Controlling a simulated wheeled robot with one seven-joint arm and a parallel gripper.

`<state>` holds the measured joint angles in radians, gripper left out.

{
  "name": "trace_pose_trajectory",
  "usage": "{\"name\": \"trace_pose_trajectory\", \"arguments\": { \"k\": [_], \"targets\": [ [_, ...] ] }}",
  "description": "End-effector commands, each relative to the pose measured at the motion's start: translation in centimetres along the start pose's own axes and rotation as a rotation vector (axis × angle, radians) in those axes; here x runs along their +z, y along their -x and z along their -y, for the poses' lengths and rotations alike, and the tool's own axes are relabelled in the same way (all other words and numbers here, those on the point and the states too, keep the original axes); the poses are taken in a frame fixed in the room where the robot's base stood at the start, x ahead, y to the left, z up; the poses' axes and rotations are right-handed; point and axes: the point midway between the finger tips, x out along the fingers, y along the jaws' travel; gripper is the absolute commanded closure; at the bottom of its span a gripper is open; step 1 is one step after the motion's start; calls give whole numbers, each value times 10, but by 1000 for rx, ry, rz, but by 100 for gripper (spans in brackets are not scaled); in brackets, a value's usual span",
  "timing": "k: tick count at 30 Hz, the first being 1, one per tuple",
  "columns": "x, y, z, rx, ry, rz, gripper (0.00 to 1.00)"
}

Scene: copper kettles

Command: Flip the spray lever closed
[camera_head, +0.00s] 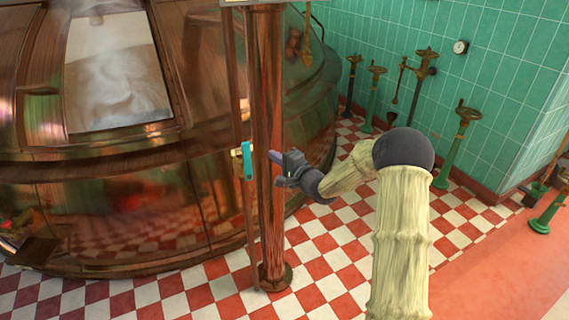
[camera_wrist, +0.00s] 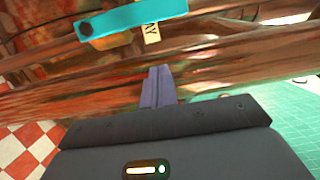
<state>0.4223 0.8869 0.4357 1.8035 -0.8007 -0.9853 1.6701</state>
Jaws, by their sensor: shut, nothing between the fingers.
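The spray lever is a teal handle (camera_head: 247,160) on a brass valve (camera_head: 237,152), mounted on a thin copper pipe beside a thick copper column (camera_head: 267,120). In the head view the lever hangs upright, along the pipe. In the wrist view the teal lever (camera_wrist: 130,20) crosses the top, with a small lettered tag (camera_wrist: 152,32) beside it. My gripper (camera_head: 272,156) is at the column's right side, pointing left toward the lever. In the wrist view its fingers (camera_wrist: 157,82) are together and empty, below the lever and apart from it in the picture. Whether they touch the column is unclear.
A large copper kettle (camera_head: 110,200) fills the left. Green valve stands (camera_head: 455,145) stand along the green tiled wall at the right. The checkered floor (camera_head: 330,235) around the column's base is clear.

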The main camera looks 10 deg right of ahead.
Motion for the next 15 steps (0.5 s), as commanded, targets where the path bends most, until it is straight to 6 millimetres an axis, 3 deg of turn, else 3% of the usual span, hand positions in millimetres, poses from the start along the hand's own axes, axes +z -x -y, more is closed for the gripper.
{"name": "trace_pose_trajectory", "arguments": {
  "k": [5,15],
  "targets": [
    [-1,-24,0,-2,2,-1,100],
    [36,-32,0,0,1,0,100]
  ]
}}
